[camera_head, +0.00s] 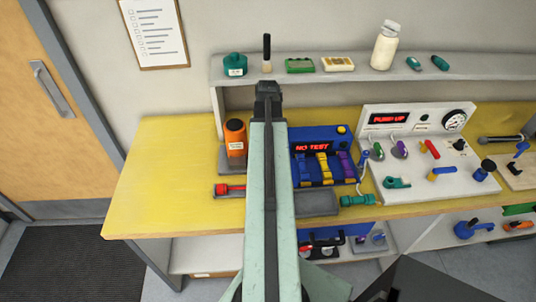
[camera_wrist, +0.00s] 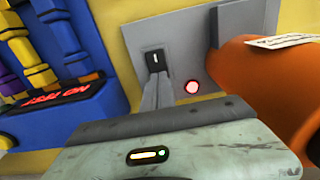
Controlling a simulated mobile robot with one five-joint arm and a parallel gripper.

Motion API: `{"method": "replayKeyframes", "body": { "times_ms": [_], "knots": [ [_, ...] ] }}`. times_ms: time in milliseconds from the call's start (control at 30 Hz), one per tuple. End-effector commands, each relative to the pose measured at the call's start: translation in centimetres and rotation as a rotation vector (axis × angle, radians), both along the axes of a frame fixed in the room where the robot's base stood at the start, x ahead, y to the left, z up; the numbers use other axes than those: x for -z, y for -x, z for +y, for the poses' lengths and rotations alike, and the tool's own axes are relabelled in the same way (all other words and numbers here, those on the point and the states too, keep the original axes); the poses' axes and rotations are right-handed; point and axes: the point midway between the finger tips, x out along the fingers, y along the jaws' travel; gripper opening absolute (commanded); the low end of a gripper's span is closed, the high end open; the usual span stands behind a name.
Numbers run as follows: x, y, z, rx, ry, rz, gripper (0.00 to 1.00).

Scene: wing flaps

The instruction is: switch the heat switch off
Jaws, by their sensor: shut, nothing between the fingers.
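The heat switch (camera_wrist: 154,60) is a small black rocker with a white mark, set in a grey panel (camera_wrist: 198,38) in the wrist view. In the head view my gripper (camera_head: 268,88) is at the far end of my arm, over the back of the yellow bench (camera_head: 150,200). My arm hides the switch there.
An orange canister (camera_head: 235,138) stands close beside the switch, also large in the wrist view (camera_wrist: 270,75). On the other side is the blue test unit (camera_head: 332,136) reading "NO TEST". A shelf (camera_head: 300,78) with bottles and small boxes runs behind. A white pump panel (camera_head: 415,150) stands right.

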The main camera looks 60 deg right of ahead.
Motion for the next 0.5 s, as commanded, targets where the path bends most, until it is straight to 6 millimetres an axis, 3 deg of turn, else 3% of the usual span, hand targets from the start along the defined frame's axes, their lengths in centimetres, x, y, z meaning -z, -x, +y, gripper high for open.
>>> {"method": "replayKeyframes", "body": {
  "times_ms": [300,500],
  "knots": [
    [0.57,-0.02,0.03,-0.001,0.0,0.0,0.0],
    [-0.19,-0.03,0.03,-0.001,0.0,0.0,0.0]
  ]
}}
